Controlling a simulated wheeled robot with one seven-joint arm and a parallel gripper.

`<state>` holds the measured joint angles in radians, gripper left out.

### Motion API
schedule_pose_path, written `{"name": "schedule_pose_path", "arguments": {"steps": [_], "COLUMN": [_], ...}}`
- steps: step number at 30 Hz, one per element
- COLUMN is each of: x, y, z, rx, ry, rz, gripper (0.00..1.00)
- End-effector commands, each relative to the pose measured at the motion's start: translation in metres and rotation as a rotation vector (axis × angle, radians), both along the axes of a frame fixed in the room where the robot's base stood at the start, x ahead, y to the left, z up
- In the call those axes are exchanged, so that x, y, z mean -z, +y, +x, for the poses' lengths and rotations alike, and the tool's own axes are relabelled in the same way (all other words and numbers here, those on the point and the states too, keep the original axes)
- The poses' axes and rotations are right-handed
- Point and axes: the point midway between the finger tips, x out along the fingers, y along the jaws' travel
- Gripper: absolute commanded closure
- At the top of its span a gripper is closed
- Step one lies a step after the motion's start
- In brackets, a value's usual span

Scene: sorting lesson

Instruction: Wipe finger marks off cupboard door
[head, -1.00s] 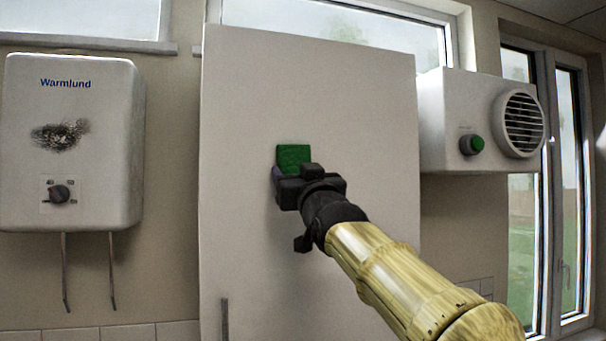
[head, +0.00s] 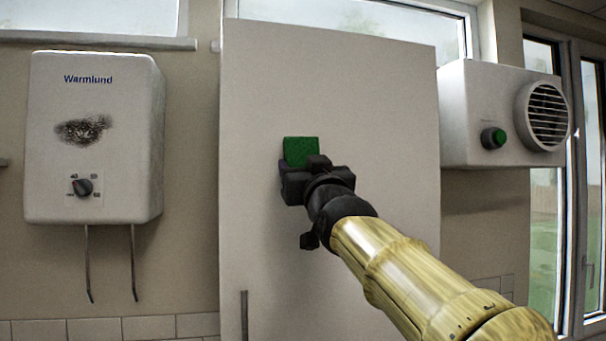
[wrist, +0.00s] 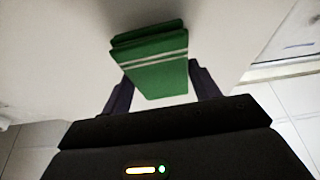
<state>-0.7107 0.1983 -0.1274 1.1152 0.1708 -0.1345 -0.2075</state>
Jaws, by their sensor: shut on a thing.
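The white cupboard door (head: 380,110) stands upright in the middle of the head view. Its visible face looks clean, and no finger marks show on it; the part behind my gripper is hidden. My gripper (head: 302,168) is in front of the door, left of its middle. It is shut on a green pad (head: 301,151). In the wrist view the green pad (wrist: 158,76) sits between both fingers, with pale stripes across it and its far end close to the pale door face (wrist: 60,50). I cannot tell whether the pad touches the door.
A white Warmlund heater (head: 95,150) with a dark smudge and a knob hangs on the wall at left. A white vented box (head: 500,115) with a green knob juts out at right. A grey handle (head: 244,315) is low on the door's left side.

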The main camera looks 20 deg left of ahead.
Motion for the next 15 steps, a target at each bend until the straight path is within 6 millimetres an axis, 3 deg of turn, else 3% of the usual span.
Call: {"name": "schedule_pose_path", "arguments": {"steps": [15], "x": [0.0], "y": [-0.02], "z": [-0.034], "rx": [-0.001], "ry": [-0.001], "rz": [0.001], "gripper": [0.57]}}
